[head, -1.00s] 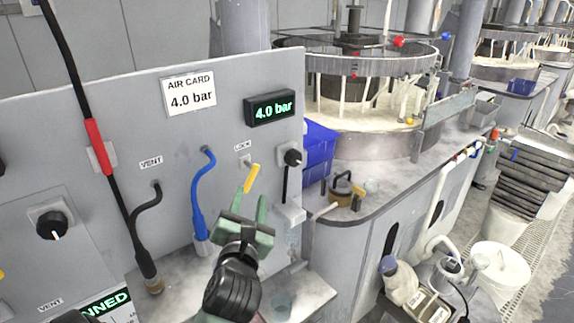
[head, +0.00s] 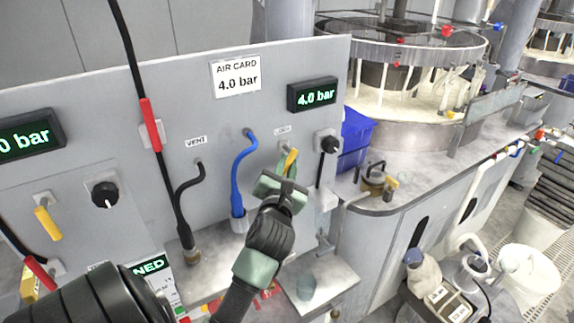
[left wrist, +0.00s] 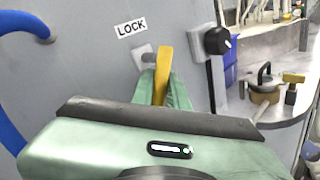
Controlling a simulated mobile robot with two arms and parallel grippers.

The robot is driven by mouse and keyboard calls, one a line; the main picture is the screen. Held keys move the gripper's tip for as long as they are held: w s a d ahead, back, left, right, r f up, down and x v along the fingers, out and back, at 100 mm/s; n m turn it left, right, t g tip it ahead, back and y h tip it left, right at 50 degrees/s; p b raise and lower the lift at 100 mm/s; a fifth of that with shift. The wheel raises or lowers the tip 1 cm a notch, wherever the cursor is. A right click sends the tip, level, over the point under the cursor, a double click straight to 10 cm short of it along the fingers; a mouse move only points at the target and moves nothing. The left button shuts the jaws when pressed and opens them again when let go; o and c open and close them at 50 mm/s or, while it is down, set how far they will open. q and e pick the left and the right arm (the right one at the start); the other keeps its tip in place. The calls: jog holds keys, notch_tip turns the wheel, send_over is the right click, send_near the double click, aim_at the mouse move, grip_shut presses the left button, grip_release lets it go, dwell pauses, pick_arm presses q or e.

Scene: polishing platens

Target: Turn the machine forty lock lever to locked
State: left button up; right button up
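The lock lever (head: 291,160) is a yellow handle on the grey panel, under a LOCK label. It points down and slightly left in the head view. In the left wrist view the lever (left wrist: 164,75) stands nearly upright from its small grey mount. My left gripper (head: 284,166) is at the lever. Its green fingers (left wrist: 160,92) are close together, one on each side of the yellow handle, and look shut on it. The lever's lower end is partly hidden by the gripper in the head view. My right gripper is not in view.
A black knob (head: 328,143) is just right of the lever. A blue hose (head: 239,175) and a black VENT hose (head: 183,205) hang to the left. Another yellow lever (head: 47,222) is at far left. A blue bin (head: 356,138) stands behind the panel's right edge.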

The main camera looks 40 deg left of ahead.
pick_arm(q)
grip_shut()
jog(key=shift+f+b, duration=0.2)
jog(key=shift+b, duration=0.4)
jog(key=shift+w+d+f+n+t+y+b, duration=0.1)
jog(key=shift+w+n+t+y+b, duration=0.25)
jog(key=shift+n+y+b, duration=1.15)
jog(key=shift+w+d+n+t+h+b, duration=0.1)
jog(key=shift+w+n+t+h+b, duration=0.4)
jog(key=shift+b, duration=2.15)
jog(key=shift+w+d+f+n+t+y+b, duration=0.15)
jog(key=shift+n+y+b, duration=0.95)
jog(key=shift+b, duration=1)
jog(key=shift+s+a+r, duration=0.1)
jog(key=shift+s+r, duration=0.05)
jog(key=o, duration=0.7)
grip_release()
